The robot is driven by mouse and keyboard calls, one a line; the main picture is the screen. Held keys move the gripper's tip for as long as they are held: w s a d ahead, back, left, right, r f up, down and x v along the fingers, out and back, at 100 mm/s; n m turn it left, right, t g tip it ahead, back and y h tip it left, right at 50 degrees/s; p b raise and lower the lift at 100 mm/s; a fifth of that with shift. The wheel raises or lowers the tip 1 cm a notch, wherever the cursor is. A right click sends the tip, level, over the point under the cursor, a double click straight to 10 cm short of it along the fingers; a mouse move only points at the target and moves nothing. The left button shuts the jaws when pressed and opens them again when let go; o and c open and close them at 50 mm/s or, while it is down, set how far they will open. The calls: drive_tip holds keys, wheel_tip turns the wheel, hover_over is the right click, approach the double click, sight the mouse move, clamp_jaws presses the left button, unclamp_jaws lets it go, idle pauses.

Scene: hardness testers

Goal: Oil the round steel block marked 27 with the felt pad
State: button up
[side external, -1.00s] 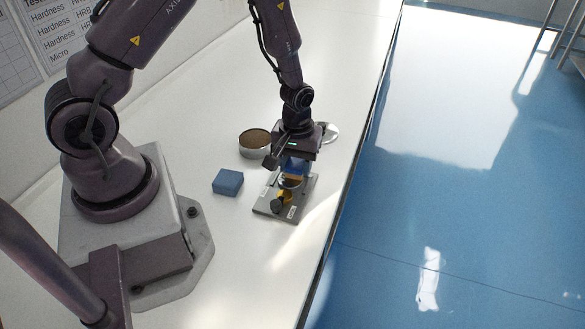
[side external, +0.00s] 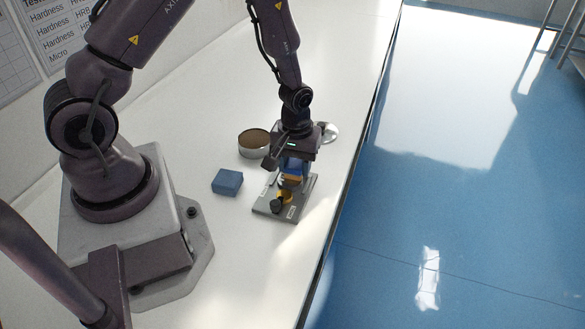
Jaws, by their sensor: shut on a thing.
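My gripper (side external: 292,163) is shut on a small blue-topped pad with an orange-yellow underside (side external: 292,170), which I take to be the felt pad. It holds the pad low over the grey plate (side external: 272,210), on the plate's far half. The pad and gripper cover what lies right beneath, so I cannot tell whether the pad touches it. No number 27 is legible, and no round steel block shows clearly.
A round tin with a brown surface (side external: 254,141) stands left of my gripper. A blue block (side external: 228,182) lies left of the plate. A shiny round piece (side external: 331,132) is partly behind my gripper. The white bench (side external: 200,125) ends at its right edge, above a blue floor.

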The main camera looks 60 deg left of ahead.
sight(288, 187)
drive_tip(key=s+d, duration=0.3)
drive_tip(key=shift+w+a, duration=1.55)
drive_tip(key=shift+s+d, duration=1.6)
drive_tip(key=shift+d, duration=0.05)
drive_tip(key=w+a, duration=0.3)
drive_tip(key=shift+w+a, duration=0.2)
drive_tip(key=shift+s+d+r, duration=0.1)
drive_tip(key=shift+r, duration=3.9)
